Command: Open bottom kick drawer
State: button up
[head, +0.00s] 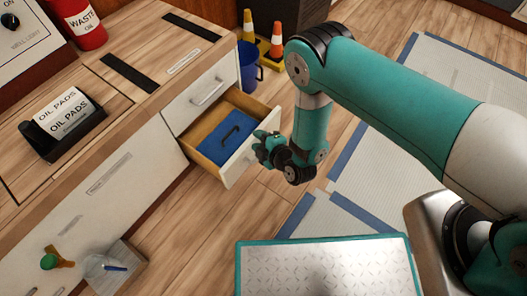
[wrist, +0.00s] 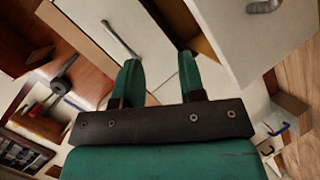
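An open drawer (head: 205,155) with wooden sides and a white front juts from the cabinet in the head view. A blue insert with a dark handle (head: 230,133) lies in it. Above it is a shut white drawer (head: 203,93) with a bar handle. I cannot tell whether the open drawer is the bottom kick drawer. My gripper (head: 262,143) is at the open drawer's front, whose handle is hidden there. In the wrist view my gripper (wrist: 159,62) has its fingers apart with nothing seen between them. A bar handle (wrist: 120,39) on a white panel lies beyond the left finger.
A blue bucket (head: 249,68) and orange cones (head: 276,40) stand behind the open drawer. The counter carries an oil pads box (head: 65,125) and a red waste can (head: 78,22). A grey box (head: 117,265) stands at lower left. Wooden floor (head: 195,225) is clear before the cabinet.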

jog(key=s+d+f+n+t+b, duration=0.1)
jog(key=s+d+f+n+t, duration=0.25)
jog(key=s+d+f, duration=0.65)
jog(key=shift+n, duration=0.25)
jog(key=b+x, duration=0.5)
jog(key=b, duration=0.2)
jog(key=b+x, duration=0.6)
jog(key=b, duration=0.2)
jog(key=f+b+x, duration=0.1)
jog(key=b+x, duration=0.4)
jog(key=b, duration=0.3)
jog(key=shift+s+a, duration=0.1)
jog(key=shift+a, duration=0.4)
grip_shut()
jog(key=shift+s, duration=0.1)
